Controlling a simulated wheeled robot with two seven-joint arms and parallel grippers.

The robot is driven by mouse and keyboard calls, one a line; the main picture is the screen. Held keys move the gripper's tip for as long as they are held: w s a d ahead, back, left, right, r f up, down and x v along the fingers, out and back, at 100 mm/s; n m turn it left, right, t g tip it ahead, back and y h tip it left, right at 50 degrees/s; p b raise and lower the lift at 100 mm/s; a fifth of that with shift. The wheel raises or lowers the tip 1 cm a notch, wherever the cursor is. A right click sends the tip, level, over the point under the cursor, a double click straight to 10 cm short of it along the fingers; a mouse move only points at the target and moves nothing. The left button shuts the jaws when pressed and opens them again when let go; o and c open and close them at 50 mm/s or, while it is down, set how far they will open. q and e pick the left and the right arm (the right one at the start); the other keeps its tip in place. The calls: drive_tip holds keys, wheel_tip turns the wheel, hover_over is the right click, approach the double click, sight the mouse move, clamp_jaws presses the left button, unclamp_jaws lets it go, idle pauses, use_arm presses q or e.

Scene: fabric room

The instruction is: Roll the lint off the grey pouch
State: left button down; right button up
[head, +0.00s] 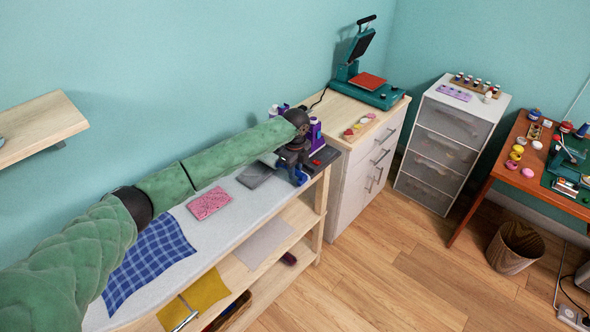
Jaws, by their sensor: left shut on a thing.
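The grey pouch (254,174) lies flat near the far end of the pale-topped bench. My left arm reaches along the bench, and my left gripper (297,176) is low at the pouch's right side, shut on the lint roller. The roller's pale head (268,159) shows at the pouch's upper right edge; I cannot tell whether it touches the cloth. The gripper's wrist hides part of the roller, and any lint is too small to make out. My right gripper is out of view.
A pink patterned cloth (209,203) and a blue checked cloth (149,258) lie nearer on the bench (234,228). Purple thread spools (315,130) and a dark red-topped item (322,160) stand close beyond the gripper. A wall shelf (40,125) juts out at left.

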use_arm(q)
drive_tip(key=shift+p, duration=0.35)
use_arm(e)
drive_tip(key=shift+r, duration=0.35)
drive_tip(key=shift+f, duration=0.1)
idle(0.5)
